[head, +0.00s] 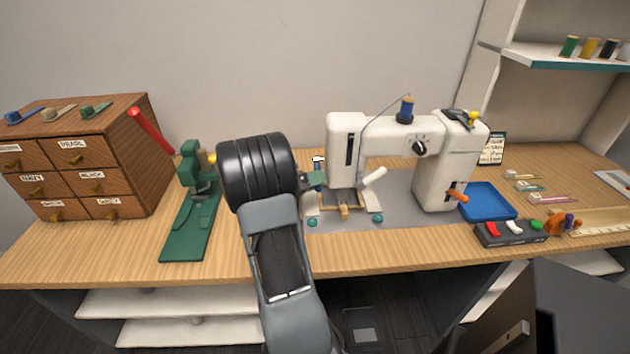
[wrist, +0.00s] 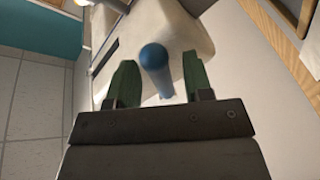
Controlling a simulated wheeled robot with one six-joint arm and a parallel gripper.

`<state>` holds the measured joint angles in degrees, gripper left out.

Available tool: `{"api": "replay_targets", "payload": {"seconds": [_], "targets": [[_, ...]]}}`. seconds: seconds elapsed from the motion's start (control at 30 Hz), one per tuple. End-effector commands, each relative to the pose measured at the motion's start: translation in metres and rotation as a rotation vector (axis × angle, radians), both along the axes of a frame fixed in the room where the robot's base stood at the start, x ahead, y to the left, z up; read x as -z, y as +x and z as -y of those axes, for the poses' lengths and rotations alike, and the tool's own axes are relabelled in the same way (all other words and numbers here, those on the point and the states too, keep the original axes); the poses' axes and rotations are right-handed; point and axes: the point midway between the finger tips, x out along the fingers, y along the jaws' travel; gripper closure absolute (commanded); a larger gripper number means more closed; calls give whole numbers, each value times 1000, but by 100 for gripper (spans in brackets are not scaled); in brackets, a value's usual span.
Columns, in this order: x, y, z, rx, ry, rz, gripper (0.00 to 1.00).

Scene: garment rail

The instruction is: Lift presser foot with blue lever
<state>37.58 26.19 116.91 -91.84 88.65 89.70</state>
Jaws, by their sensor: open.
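The white sewing machine (head: 440,170) stands on the table at the centre right. The blue lever (head: 318,160) shows as a small bit of blue left of the machine's head, partly hidden by my gripper. In the wrist view the blue lever (wrist: 153,58) has a round knob and a paler stem, and appears between my two green fingers. My gripper (head: 316,179) is open beside the machine's head. Its fingers (wrist: 160,72) stand apart on either side of the lever, with gaps visible. The presser foot area (head: 345,207) is small, and the foot's height is unclear.
A blue tray (head: 487,201) and a switch box (head: 510,233) lie right of the machine. A thread shelf (head: 565,58) is at the upper right.

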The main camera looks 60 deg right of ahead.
Motion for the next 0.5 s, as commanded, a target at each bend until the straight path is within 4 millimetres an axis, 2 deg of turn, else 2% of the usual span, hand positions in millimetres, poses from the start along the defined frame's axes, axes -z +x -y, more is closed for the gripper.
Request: {"api": "replay_targets", "payload": {"seconds": [0.17,0.5], "targets": [[0,0,0,0,0,0,56],[0,0,0,0,0,0,88]]}}
